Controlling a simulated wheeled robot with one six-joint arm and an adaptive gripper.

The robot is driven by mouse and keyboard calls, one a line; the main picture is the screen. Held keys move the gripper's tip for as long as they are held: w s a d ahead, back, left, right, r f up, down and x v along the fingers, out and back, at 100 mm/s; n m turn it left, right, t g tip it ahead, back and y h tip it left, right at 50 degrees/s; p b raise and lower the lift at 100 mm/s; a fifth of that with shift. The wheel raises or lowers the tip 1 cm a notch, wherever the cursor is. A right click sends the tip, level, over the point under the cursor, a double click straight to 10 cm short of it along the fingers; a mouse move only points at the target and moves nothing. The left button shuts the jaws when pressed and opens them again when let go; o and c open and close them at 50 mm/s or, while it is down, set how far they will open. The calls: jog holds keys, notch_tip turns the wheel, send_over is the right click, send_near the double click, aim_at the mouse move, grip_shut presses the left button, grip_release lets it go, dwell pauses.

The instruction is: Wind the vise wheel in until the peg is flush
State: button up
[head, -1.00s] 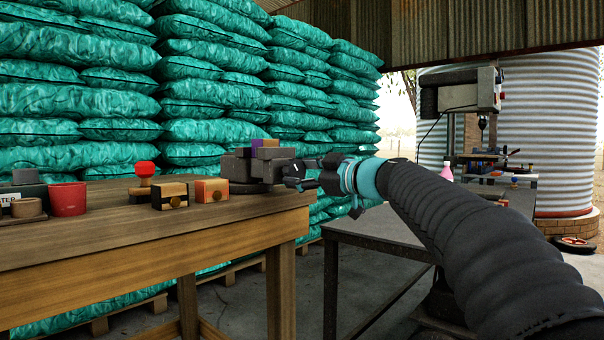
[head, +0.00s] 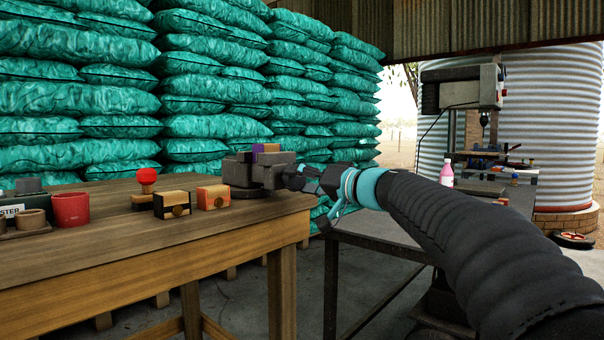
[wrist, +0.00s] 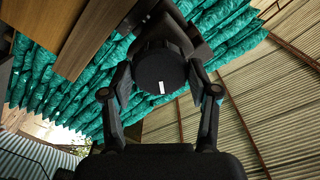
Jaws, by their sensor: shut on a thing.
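The dark grey vise (head: 240,173) stands at the right end of the wooden bench. A purple piece and an orange piece (head: 270,148) show at the top of its jaws. I cannot tell which piece is the peg or whether it is flush. My gripper (head: 302,178) is at the vise's right side, where the wheel is mostly hidden by the fingers. In the wrist view the vise wheel (wrist: 160,72) is a round black disc with a short white mark, near upright. My gripper's fingers (wrist: 160,82) are shut on the wheel from both sides.
On the wooden bench (head: 120,240), left of the vise, are two wood-and-black or orange blocks (head: 172,204), a red-knobbed piece (head: 146,177) and a red pot (head: 71,209). Green sacks (head: 210,100) are stacked behind. A metal table (head: 385,235) with a drill press (head: 460,95) is right.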

jog(key=m+p, duration=0.2)
jog(key=m, duration=0.2)
jog(key=m+p, duration=0.2)
jog(key=m, duration=0.3)
jog(key=shift+d+r, duration=0.15)
jog(key=shift+m, duration=0.4)
jog(key=o, duration=1.3)
jog(key=shift+d, duration=0.2)
jog(key=shift+a, duration=0.2)
